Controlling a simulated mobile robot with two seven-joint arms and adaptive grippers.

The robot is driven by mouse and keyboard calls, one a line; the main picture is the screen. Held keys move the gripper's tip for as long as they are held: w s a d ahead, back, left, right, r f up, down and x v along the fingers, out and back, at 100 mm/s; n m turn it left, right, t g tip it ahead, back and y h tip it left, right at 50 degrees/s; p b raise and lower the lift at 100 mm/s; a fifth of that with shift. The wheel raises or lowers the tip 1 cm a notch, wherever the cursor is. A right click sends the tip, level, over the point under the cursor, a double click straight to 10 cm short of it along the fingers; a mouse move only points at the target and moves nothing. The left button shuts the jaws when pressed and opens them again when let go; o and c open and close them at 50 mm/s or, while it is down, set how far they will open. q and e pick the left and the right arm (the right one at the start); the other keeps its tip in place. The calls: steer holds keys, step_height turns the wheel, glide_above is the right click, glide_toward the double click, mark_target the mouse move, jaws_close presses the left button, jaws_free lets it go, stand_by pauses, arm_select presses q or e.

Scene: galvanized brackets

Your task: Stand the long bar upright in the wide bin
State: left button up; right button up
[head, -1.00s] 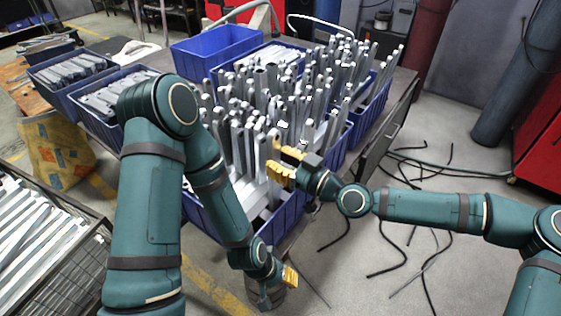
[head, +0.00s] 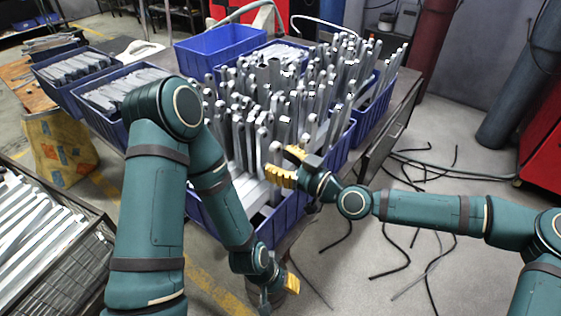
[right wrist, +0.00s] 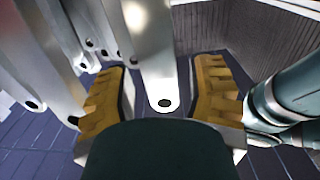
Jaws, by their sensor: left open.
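The wide blue bin (head: 291,212) is in the middle of the head view, with many galvanized bars standing in it. My right gripper (head: 288,167) is at its front right part, beside a grey bar with a rounded, holed end (head: 275,153). In the right wrist view this bar (right wrist: 155,60) lies between the two yellow fingers, with a gap on each side. The gripper is open, and the bar appears to stand unheld. Its far end is hidden. My left gripper (head: 280,288) is low in front of the bin, apart from it, open and empty.
More standing bars crowd the bin's left and back. An empty blue bin (head: 222,45) stands behind, and bins of flat brackets (head: 119,94) are at the left. A wire crate (head: 66,262) of long strips is lower left. The floor at right has scattered black rods.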

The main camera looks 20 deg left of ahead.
steer(key=shift+d+f, duration=0.1)
steer(key=v, duration=1.2)
stand_by(0.7)
